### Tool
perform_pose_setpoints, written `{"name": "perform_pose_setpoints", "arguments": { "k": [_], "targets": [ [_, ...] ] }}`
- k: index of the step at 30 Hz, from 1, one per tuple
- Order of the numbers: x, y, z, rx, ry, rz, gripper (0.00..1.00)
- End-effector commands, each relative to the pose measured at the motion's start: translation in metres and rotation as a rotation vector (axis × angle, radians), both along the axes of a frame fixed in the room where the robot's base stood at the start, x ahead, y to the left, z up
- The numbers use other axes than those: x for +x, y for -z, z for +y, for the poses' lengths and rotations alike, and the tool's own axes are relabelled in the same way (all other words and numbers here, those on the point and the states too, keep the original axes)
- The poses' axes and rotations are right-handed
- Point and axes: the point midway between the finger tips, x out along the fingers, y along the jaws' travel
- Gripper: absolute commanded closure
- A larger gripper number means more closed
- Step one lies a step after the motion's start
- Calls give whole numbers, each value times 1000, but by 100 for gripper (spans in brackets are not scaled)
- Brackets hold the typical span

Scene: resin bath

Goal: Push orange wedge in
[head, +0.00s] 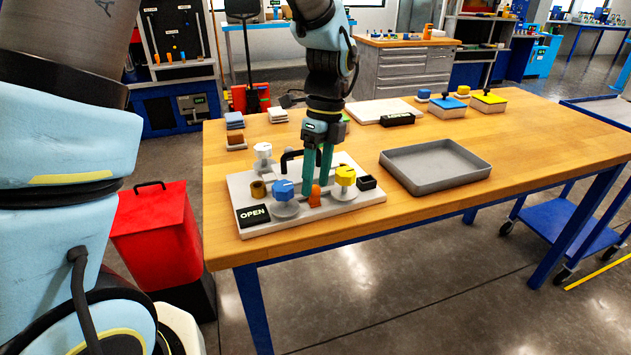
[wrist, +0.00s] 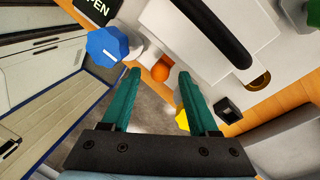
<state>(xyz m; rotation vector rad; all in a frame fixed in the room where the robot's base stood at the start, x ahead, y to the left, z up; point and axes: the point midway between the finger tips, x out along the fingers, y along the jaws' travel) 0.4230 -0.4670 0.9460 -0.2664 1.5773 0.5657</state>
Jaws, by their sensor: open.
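The orange wedge (head: 315,195) stands at the front edge of a light grey fixture plate (head: 350,201), between a blue knob (head: 283,190) and a yellow knob (head: 345,175). In the wrist view the orange wedge (wrist: 160,71) shows as a small rounded end just beyond my fingertips. My gripper (head: 318,186) points down over the front of the plate. Its two green fingers are apart with nothing between them, and in the wrist view the gripper (wrist: 158,72) has the wedge roughly centred ahead of the gap. I cannot tell whether a finger touches the wedge.
A black handle (wrist: 222,35) arches over the plate behind the wedge. An "OPEN" sign (head: 253,215) sits at the plate's left front. A grey tray (head: 435,180) stands to the right. The wooden table (head: 290,242) is bare along its front edge.

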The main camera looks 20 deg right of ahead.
Motion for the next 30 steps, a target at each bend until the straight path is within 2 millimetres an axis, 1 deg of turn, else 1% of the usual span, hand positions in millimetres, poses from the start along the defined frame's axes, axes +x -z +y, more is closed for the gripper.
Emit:
{"name": "perform_pose_setpoints", "arguments": {
  "k": [9,12,15,18,21,30],
  "targets": [
    [7,-59,-11,-5,-1,-4,40],
    [9,-75,-13,-4,-2,-4,40],
    [10,-87,-15,-2,-1,-3,40],
    [10,-94,-16,-1,-1,-2,40],
    [10,-96,-16,0,0,-1,40],
    [10,-96,-16,1,-1,-1,40]
  ]
}}
